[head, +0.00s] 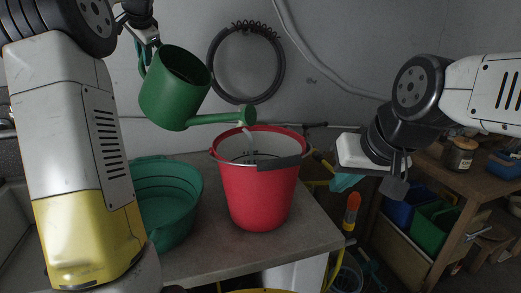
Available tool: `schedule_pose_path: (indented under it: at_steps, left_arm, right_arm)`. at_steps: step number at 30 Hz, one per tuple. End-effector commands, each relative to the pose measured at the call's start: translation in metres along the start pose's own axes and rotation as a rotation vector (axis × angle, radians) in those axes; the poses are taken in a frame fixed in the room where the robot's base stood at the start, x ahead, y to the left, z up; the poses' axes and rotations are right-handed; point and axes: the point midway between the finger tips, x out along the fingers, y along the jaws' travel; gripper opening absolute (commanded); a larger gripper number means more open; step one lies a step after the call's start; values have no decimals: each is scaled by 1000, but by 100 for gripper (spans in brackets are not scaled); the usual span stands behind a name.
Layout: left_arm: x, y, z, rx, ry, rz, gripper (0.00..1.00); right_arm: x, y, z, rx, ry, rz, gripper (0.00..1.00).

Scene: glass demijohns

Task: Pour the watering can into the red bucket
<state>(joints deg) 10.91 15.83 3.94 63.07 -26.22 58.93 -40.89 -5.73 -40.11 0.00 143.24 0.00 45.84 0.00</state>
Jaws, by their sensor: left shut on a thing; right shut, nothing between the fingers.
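The green watering can (172,92) hangs in the air at upper left, tilted with its spout to the right. Its spout tip (247,115) is just above the back rim of the red bucket (258,195). A thin pale streak runs from the spout tip down into the bucket; I cannot tell for sure that it is water. The bucket stands upright on the grey counter, its dark-gripped handle lying across the front rim. My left gripper (146,36) is shut on the can's handle, partly hidden. My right gripper (394,186) is shut and empty, right of the bucket.
A green basin (170,205) stands on the counter (290,246) left of the bucket, partly behind my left arm. A coiled black hose (246,62) hangs on the wall behind. A wooden shelf (440,180) with a jar (460,154) and crates stands at right.

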Motion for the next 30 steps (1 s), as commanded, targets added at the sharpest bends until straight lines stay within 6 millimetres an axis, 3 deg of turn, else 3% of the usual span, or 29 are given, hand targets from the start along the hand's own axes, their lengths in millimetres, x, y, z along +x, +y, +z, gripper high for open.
schedule_pose_path:
  at_steps: [30]
  left_arm:
    - [-13, -3, -5, 10, 3, -31, 0]
  right_arm:
    - [0, 0, 0, 0, 0, 0, 0]
